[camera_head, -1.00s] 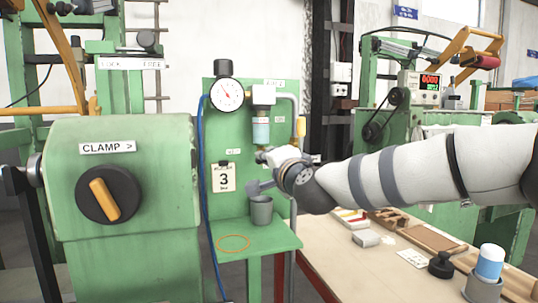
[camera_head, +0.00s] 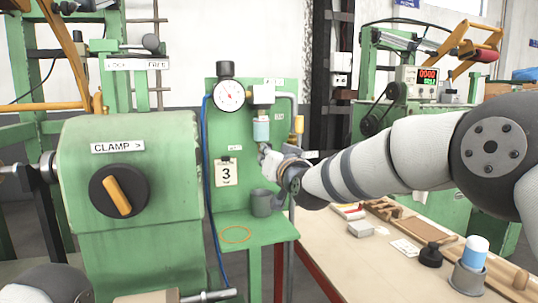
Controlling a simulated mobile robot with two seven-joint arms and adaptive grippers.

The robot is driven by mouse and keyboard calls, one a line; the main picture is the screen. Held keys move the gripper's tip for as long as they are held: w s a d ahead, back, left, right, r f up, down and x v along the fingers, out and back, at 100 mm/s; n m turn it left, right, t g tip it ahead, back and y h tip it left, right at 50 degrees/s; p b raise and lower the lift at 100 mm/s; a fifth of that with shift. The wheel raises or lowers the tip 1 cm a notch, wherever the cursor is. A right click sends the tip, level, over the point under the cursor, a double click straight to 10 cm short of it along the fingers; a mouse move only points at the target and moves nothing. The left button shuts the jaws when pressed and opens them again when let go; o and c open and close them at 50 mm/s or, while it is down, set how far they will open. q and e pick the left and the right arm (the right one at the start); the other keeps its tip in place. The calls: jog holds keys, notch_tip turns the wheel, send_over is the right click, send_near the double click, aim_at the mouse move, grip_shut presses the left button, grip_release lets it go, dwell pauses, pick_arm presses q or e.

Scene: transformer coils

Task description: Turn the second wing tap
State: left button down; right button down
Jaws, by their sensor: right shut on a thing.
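The green panel (camera_head: 211,180) carries a dial gauge (camera_head: 229,95) and a pale blue filter bowl (camera_head: 261,131). My right arm comes in from the right, and its gripper (camera_head: 266,156) is just below the bowl, shut on a small part there. That part is hidden behind the fingers; by its place it looks like a wing tap. A small yellow handle (camera_head: 299,124) stands beside the pipe to the right, apart from the gripper. A grey can (camera_head: 261,203) stands on the shelf below the gripper. My left gripper is not seen.
A green housing (camera_head: 140,200) with a black and yellow clamp knob (camera_head: 118,196) stands left. A blue hose (camera_head: 207,190) runs down the panel beside a "3" card (camera_head: 226,173). The bench (camera_head: 340,255) at right holds blocks, a dark knob and a blue-capped bottle.

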jog(key=shift+r+n, duration=0.1)
jog(key=shift+n, duration=1.5)
jog(key=c, duration=1.7)
grip_release()
jog(key=shift+o, duration=0.2)
jog(key=v, duration=1.2)
